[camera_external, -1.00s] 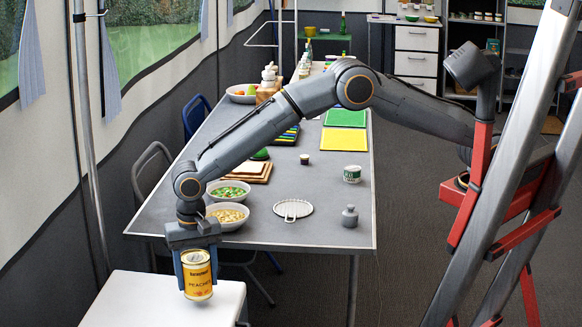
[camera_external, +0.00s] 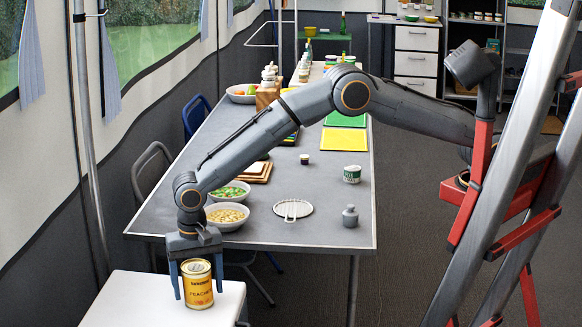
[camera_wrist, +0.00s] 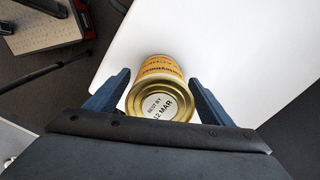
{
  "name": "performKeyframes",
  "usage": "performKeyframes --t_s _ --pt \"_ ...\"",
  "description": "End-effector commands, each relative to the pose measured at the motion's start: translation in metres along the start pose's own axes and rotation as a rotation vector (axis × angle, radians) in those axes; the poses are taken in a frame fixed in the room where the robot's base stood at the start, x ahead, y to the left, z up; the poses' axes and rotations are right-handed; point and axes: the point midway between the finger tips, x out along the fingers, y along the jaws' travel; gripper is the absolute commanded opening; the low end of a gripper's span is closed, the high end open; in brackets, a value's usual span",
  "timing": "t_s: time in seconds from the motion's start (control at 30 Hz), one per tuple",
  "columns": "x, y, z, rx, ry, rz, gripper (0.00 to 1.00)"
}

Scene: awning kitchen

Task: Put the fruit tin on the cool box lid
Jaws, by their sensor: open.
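The yellow fruit tin (camera_external: 198,286), labelled as peaches, stands upright on the white cool box lid (camera_external: 130,300) in the external view. My gripper (camera_external: 197,288) points down over it, its two fingers on either side of the tin and spread wider than it. In the wrist view, the tin (camera_wrist: 162,92) sits between the blue fingers of my gripper (camera_wrist: 162,92), with gaps on both sides, and its top reads "BEST BY 12 MAR". The white lid (camera_wrist: 230,40) lies beneath it.
The long grey table (camera_external: 300,235) stands just behind the cool box. Near its close end are two bowls of food (camera_external: 227,217), a round white trivet (camera_external: 293,209) and a grey weight (camera_external: 350,216). The lid is bare around the tin.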

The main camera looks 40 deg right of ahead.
Motion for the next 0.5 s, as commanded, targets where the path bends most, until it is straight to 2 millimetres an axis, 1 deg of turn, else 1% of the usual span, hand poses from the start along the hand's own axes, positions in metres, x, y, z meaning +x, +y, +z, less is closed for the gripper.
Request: performKeyframes --t_s 0.17,0.5 --pt "-0.018 -0.001 0.000 0.000 0.000 -0.004 0.75" --pt "-0.086 -0.001 0.000 0.000 0.000 -0.004 0.75"
